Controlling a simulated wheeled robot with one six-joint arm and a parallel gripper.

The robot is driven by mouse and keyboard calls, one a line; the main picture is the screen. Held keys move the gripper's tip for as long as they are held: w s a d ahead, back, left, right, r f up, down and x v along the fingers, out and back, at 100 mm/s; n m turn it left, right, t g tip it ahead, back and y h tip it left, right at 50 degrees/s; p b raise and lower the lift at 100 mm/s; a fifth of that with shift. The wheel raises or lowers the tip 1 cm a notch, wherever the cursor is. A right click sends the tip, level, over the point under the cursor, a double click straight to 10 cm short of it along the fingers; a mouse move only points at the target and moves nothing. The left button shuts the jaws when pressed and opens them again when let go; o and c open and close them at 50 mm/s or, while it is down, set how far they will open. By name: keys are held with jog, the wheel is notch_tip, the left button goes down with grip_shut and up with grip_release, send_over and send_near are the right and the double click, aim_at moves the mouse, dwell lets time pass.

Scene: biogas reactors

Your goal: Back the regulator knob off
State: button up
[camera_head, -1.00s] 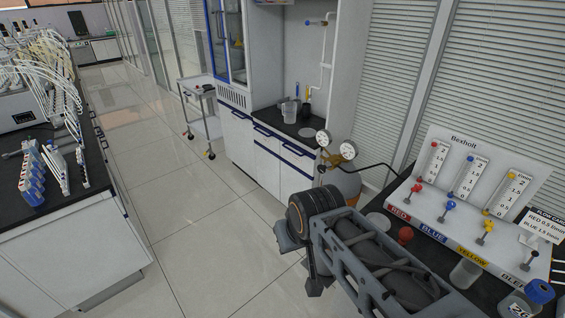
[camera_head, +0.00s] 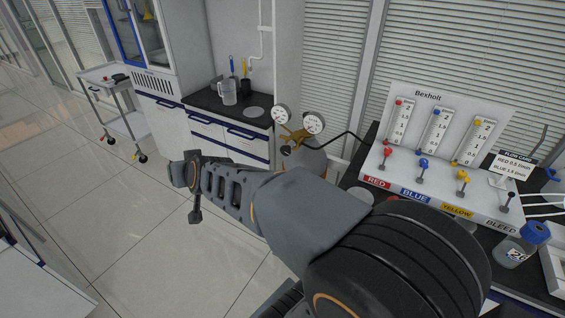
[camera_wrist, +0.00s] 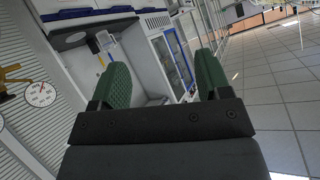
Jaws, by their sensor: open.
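The brass regulator (camera_head: 294,134) with two round white gauges sits on top of a gas cylinder (camera_head: 312,160), mostly hidden behind my arm in the head view. A small dark knob (camera_head: 286,150) shows at the regulator's lower left. In the wrist view one gauge (camera_wrist: 40,93) and part of the brass body (camera_wrist: 12,75) show at the left edge. My gripper (camera_wrist: 163,75) has green pads set wide apart with nothing between them. It is apart from the regulator, which lies to the left of the pads in the wrist view.
A white flow panel (camera_head: 440,150) with red, blue, yellow and bleed valves stands on a dark bench at right. A black hose runs from the regulator towards it. A counter with a beaker (camera_head: 228,92) stands behind. A trolley (camera_head: 115,110) stands left. Open tiled floor lies at left.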

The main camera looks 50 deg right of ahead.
jog(key=w+d+f+m+t+h+b, duration=0.1)
jog(key=w+d+f+m+h+b, duration=0.15)
jog(key=d+f, duration=0.2)
jog(key=m+g+h+b, duration=0.85)
jog(key=m+h, duration=0.25)
jog(key=h, duration=0.3)
send_near(285, 151)
jog(key=x, duration=0.9)
jog(key=shift+w+d, duration=0.1)
jog(key=shift+d, duration=0.15)
jog(key=shift+w+d, duration=0.15)
jog(key=shift+d, duration=0.4)
jog(key=shift+p, duration=0.3)
jog(key=c, duration=0.9)
